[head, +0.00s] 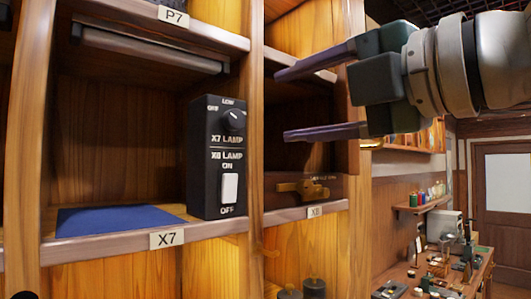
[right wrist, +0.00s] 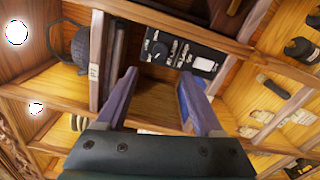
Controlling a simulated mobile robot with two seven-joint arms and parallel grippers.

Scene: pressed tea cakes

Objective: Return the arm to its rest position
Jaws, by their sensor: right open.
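My right gripper (head: 318,98) is open and empty in the head view. It reaches in from the upper right, its two purple fingers spread one above the other in front of the shelf opening above X8. In the right wrist view the gripper (right wrist: 162,98) also shows its fingers apart with nothing between them. The left gripper is not in view.
Shelf X7 (head: 80,252) holds a blue mat (head: 110,219) and a black lamp switch box (head: 217,157), also in the right wrist view (right wrist: 180,49). A brass-coloured object (head: 303,189) lies above the X8 label (head: 314,211). A cluttered workbench (head: 400,270) stands at right.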

